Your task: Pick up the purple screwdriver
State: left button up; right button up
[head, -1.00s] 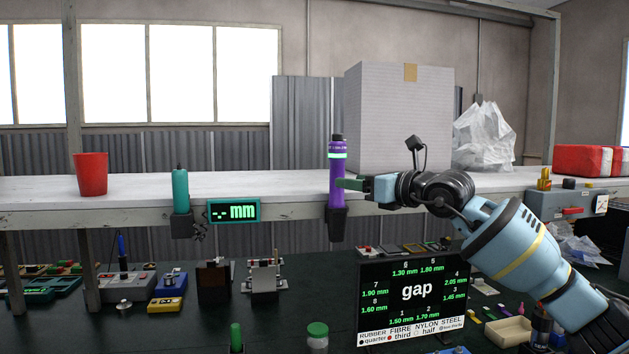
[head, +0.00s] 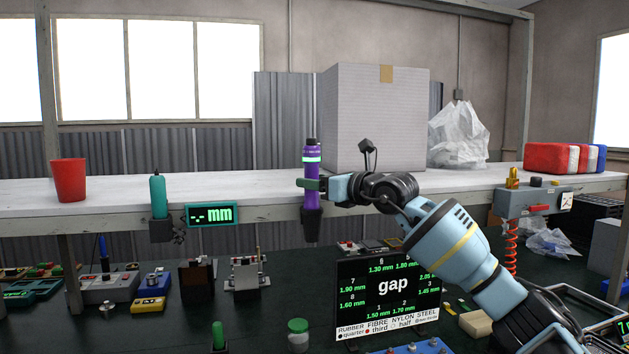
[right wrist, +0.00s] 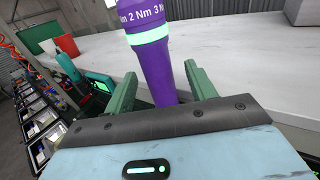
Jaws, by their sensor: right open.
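The purple screwdriver (head: 311,165) stands upright in a dark holder (head: 311,224) on the front edge of the white shelf. It has a pale green band and a black top. My right gripper (head: 308,185) is at its lower body, coming from the right. In the right wrist view the purple screwdriver (right wrist: 158,62) stands between the two green fingers of my right gripper (right wrist: 163,92), which are open with a gap visible on either side. The screwdriver's lower end is hidden behind the gripper body there. My left gripper is not in view.
A teal tool (head: 158,195) hangs at the shelf edge beside a mm display (head: 212,214). A red cup (head: 69,180), a large grey box (head: 375,118) and a plastic bag (head: 458,135) stand on the shelf (head: 235,185). A gap screen (head: 388,297) stands below.

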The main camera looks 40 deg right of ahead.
aim_at(307, 177)
jog(key=shift+w+a+r, duration=0.1)
jog(key=shift+w+r, duration=0.1)
jog(key=shift+w, duration=0.4)
jog(key=shift+w+a+r, duration=0.1)
jog(key=shift+w+r, duration=0.05)
jog(key=shift+w, duration=0.4)
jog(key=shift+w+f+p, duration=0.15)
jog(key=shift+w+p, duration=0.15)
jog(key=shift+w, duration=0.2)
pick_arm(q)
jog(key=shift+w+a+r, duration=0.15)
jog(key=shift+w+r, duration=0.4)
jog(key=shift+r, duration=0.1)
pick_arm(e)
jog(key=shift+c, duration=0.3)
grip_shut()
